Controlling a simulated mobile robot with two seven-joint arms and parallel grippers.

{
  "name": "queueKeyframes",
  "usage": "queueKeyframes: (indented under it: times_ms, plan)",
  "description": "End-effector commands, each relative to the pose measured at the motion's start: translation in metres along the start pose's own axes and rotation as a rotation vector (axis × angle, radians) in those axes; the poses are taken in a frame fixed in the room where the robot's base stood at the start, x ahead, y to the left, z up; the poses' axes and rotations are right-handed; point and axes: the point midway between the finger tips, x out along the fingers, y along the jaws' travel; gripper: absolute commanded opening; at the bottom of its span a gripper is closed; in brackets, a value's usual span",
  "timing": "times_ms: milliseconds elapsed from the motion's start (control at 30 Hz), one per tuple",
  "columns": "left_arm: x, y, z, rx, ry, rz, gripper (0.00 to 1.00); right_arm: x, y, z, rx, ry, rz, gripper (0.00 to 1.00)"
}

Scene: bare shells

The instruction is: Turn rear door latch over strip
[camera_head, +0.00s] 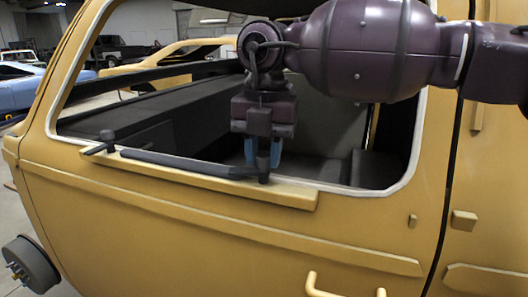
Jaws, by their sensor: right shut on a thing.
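The rear door latch (185,164) is a long dark grey bar lying along the sill of the yellow door's window opening. The yellow strip (225,190) is a raised ledge just under the window, and the bar runs lengthwise along its upper edge. A small dark knob (107,136) on a short piece stands near the strip's left end. My right gripper (263,160) reaches down from above, shut on the upright dark piece at the latch's right end. Its blue fingertips partly hide the grip. My left gripper is out of view.
The white-edged window frame (410,165) surrounds my right arm's reach, with a dark interior behind. A yellow handle (335,291) and a small block (464,221) stick out of the body lower right. Other car shells, one light blue (35,85), stand behind.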

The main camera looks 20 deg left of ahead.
Motion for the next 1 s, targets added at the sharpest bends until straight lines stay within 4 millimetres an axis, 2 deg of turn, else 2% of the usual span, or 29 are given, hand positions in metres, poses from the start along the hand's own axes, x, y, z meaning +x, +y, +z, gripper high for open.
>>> queueKeyframes:
  times_ms: [200,433,1000]
  plan:
    - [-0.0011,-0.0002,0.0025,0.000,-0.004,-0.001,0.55,-0.0027,0.0003,0.0006,0.166,-0.010,0.004,0.06]
    - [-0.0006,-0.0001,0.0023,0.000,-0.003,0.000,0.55,-0.0031,0.0004,0.0004,0.284,-0.014,0.004,0.06]
    - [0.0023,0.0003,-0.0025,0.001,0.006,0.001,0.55,-0.0027,0.0005,0.0004,0.352,-0.015,0.005,0.06]
